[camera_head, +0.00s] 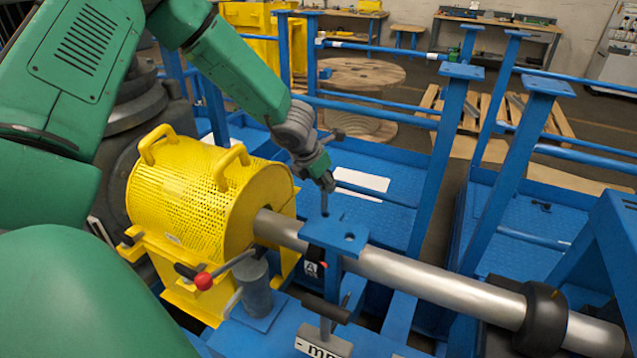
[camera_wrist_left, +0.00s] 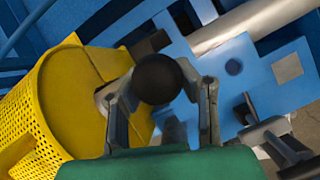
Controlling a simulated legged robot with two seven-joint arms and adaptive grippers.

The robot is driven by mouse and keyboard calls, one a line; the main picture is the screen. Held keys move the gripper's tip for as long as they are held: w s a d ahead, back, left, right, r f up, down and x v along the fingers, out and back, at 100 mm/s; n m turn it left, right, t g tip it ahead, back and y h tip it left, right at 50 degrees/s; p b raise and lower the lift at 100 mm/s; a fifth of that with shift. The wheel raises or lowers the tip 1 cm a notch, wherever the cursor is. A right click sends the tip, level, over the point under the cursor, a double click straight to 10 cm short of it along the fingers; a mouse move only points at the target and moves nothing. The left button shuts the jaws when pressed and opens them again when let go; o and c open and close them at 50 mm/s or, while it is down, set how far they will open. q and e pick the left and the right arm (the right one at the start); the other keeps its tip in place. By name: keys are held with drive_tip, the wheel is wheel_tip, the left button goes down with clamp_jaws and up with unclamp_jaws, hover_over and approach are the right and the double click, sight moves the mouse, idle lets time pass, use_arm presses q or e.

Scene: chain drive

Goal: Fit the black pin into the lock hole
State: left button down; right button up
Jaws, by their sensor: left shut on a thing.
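My left gripper (camera_head: 326,183) is shut on the black pin (camera_head: 324,204), which points down just above the far left edge of a blue plate (camera_head: 322,232). In the left wrist view the pin's round black end (camera_wrist_left: 158,78) sits between the two fingers. The lock hole (camera_head: 350,237) is a dark round hole in the plate, to the right of the pin and nearer the camera. It also shows in the wrist view (camera_wrist_left: 233,66), right of the pin. The pin looks apart from the hole; whether it touches the plate is unclear. My right gripper is not in view.
A yellow perforated guard (camera_head: 185,200) with handles stands left of the plate. A long silver shaft (camera_head: 430,284) runs below the plate to a black collar (camera_head: 541,318). A red-knobbed lever (camera_head: 204,281) is in front. Blue posts and rails (camera_head: 437,150) rise behind.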

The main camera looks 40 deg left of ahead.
use_arm(q)
drive_tip(key=shift+d+r, duration=0.35)
drive_tip(key=shift+d, duration=0.05)
drive_tip(key=shift+d+r, duration=0.15)
drive_tip(key=shift+d, duration=0.15)
drive_tip(key=shift+a+f, duration=0.25)
drive_tip(key=shift+a, duration=0.15)
drive_tip(key=shift+a+f, duration=0.3)
drive_tip(key=shift+a, duration=0.6)
drive_tip(key=shift+d+r, duration=0.1)
drive_tip(key=shift+d, duration=0.4)
drive_tip(key=shift+d+r+b, duration=0.1)
drive_tip(key=shift+d+b, duration=0.35)
drive_tip(key=shift+d, duration=0.25)
drive_tip(key=shift+a, duration=0.4)
drive_tip(key=shift+d, duration=0.25)
drive_tip(key=shift+p, duration=0.3)
drive_tip(key=shift+d+r, duration=0.2)
drive_tip(key=shift+a+f, duration=0.1)
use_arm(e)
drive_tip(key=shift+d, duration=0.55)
